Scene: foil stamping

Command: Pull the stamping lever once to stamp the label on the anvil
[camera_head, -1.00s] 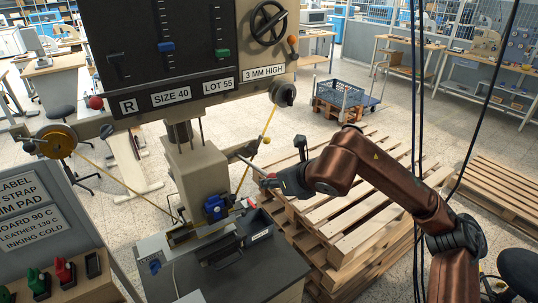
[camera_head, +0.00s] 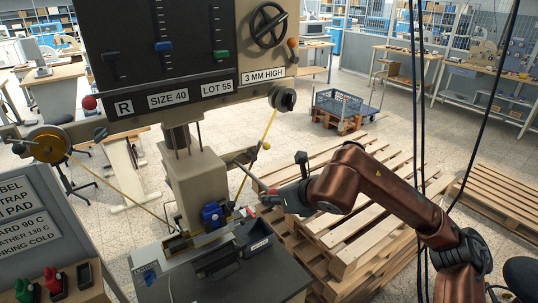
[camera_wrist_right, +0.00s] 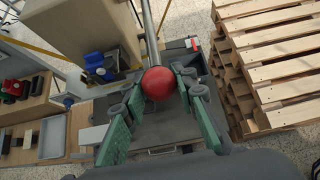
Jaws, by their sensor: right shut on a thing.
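The stamping press column (camera_head: 195,185) stands in the middle of the head view, with a blue part (camera_head: 212,214) at its foot. The grey lever (camera_head: 247,174) slants out from the column's right side, down toward my right gripper (camera_head: 268,195). In the right wrist view the lever's shaft (camera_wrist_right: 149,30) ends in a red ball knob (camera_wrist_right: 158,84). The green-padded fingers of my right gripper (camera_wrist_right: 160,100) are shut on this knob, one on each side. The anvil area is partly hidden, and I cannot make out the label. My left gripper is not in view.
A dark bin (camera_head: 256,238) stands right of the press foot on the bench (camera_head: 265,280). Stacked wooden pallets (camera_head: 350,215) lie close beyond, under my right arm. Cables hang at the right.

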